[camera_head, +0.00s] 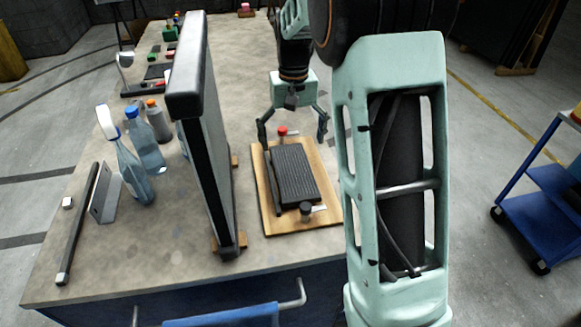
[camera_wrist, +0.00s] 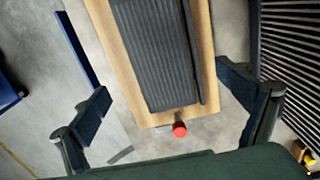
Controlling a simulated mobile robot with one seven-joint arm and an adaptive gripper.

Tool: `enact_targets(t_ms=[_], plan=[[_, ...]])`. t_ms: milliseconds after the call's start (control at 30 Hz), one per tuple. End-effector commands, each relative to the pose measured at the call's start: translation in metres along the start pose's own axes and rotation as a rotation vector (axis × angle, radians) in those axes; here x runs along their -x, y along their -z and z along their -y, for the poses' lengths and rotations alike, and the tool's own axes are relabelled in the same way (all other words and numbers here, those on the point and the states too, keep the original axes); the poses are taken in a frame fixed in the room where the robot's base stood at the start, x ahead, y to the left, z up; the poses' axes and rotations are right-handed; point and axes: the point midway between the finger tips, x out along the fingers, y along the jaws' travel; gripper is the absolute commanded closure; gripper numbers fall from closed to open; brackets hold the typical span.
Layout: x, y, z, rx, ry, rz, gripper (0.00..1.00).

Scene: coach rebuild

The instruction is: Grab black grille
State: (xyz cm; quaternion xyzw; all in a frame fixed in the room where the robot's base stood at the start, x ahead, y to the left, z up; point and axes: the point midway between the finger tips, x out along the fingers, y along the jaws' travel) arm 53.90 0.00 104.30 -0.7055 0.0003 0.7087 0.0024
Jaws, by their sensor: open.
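The black grille (camera_head: 294,174) is a ribbed dark rectangular panel lying on a wooden board (camera_head: 328,205) on the workbench. It also shows in the wrist view (camera_wrist: 155,50), with its near end below my gripper. My gripper (camera_head: 293,135) is open and empty, above the far end of the board, with its fingers spread wider than the grille. In the wrist view the fingers stand on either side of the board, apart from the grille. A red-knobbed clamp (camera_head: 283,131) sits at the grille's far end, and a black-knobbed clamp (camera_head: 306,208) at its near end.
A tall upright black-edged panel (camera_head: 205,140) stands left of the board. A blue cart (camera_head: 548,195) stands on the floor at right.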

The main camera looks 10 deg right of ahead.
Motion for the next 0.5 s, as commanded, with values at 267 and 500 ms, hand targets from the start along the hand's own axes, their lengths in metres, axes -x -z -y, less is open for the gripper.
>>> enact_targets(t_ms=[267, 500], plan=[[-0.033, 0.0, -0.001, 0.003, -0.002, -0.002, 0.07], [-0.062, -0.004, -0.001, 0.003, -0.003, 0.001, 0.07]])
